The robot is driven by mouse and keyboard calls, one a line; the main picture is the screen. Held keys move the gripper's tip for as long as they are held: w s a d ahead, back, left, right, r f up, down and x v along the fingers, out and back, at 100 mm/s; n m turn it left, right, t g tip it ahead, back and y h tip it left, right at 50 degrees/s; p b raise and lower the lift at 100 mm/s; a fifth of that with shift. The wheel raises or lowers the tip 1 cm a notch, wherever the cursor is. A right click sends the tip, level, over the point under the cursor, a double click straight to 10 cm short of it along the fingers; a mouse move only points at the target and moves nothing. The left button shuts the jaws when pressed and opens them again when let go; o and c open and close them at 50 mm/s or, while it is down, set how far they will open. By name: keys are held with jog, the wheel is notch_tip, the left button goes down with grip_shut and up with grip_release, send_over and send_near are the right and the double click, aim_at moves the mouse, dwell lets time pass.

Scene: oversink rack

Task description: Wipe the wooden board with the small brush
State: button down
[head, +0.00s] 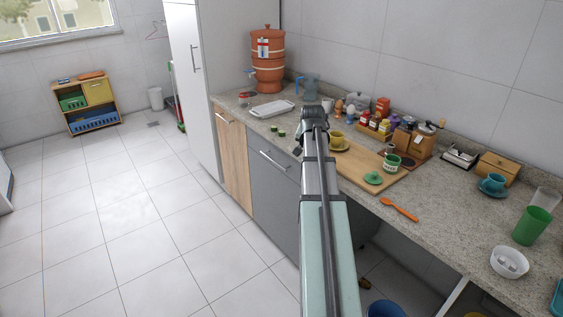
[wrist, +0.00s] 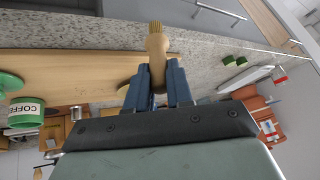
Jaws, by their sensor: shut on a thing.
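The wooden board (head: 355,168) lies on the granite counter, and its edge also shows in the wrist view (wrist: 75,72). My gripper (head: 311,118) is above the counter near the board's far left end. In the wrist view its blue fingers (wrist: 158,92) are shut on the small brush (wrist: 157,52), a pale wooden handle with yellowish bristles. The bristles point up in that view, over the counter strip beside the board. The brush is not clear in the head view, where my arm hides part of the board. Whether the bristles touch anything I cannot tell.
On or by the board are a yellow cup (head: 338,138) on a saucer, a green lid (head: 373,178) and a green coffee container (head: 392,162). An orange spoon (head: 399,209) lies in front. Jars and a coffee grinder (head: 413,140) stand behind. Two green pieces (head: 278,131) lie left.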

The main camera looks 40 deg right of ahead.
jog(key=s+d+r, duration=0.4)
jog(key=d+r, duration=0.1)
jog(key=d, duration=0.3)
jog(key=s+d+r+g, duration=0.1)
jog(key=s+d+r, duration=0.35)
jog(key=d, duration=0.35)
jog(key=s+d+r, duration=0.3)
jog(key=d+r, duration=0.2)
jog(key=d, duration=0.4)
jog(key=a+n+y, duration=0.1)
jog(key=n, duration=0.1)
jog(key=a+f+n+y, duration=0.1)
jog(key=a+n, duration=0.1)
jog(key=n, duration=0.1)
jog(key=a+f+n+y, duration=0.1)
jog(key=n, duration=0.2)
jog(key=shift+s+a+f, duration=0.15)
jog(key=shift+s+a, duration=0.05)
jog(key=shift+s, duration=0.15)
jog(key=shift+f, duration=2.4)
jog(key=shift+f, duration=0.1)
jog(key=shift+f, duration=2.4)
jog(key=shift+f, duration=0.95)
